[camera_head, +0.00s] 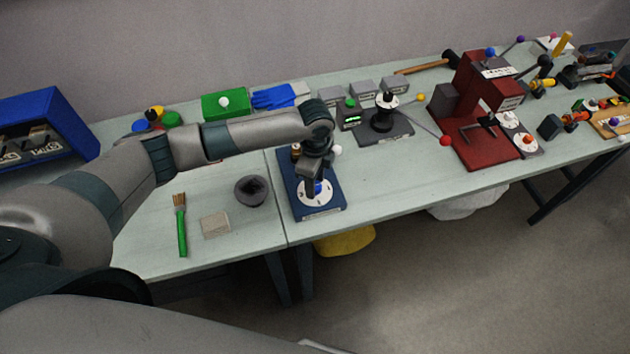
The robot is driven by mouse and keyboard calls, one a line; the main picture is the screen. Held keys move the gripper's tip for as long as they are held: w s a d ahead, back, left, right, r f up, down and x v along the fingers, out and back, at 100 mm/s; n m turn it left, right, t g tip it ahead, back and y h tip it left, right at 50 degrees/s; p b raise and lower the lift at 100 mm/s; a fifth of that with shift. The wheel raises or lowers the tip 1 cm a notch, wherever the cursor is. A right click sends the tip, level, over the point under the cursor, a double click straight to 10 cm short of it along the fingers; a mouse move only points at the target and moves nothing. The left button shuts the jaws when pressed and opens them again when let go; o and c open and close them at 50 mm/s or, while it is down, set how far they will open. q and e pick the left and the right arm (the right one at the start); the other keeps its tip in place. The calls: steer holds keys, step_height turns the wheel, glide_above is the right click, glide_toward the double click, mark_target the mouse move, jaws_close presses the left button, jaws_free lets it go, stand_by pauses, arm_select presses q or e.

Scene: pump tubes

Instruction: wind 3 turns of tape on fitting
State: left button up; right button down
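My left arm reaches in from the left, and my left gripper (313,184) points down over a blue base (333,211) near the table's front edge. A white round disc (322,202) with dark marks lies on this base. A small blue part (319,187) shows at the gripper's tip, just above the disc. The fitting and the tape cannot be made out for sure; the gripper and wrist hide much of the base. The fingers are too small and dark to show whether they are open or shut. My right gripper is not in view.
Left of the base are a dark bowl (252,190), a beige block (215,224) and a green-handled brush (182,225). A grey stand (384,130) and a red press (478,141) stand to the right. The table front between base and press is clear.

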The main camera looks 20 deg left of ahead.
arm_select(q)
steer(key=c, duration=0.9)
steer(key=shift+c, duration=0.2)
steer(key=shift+m, duration=1.8)
steer(key=shift+m, duration=1.7)
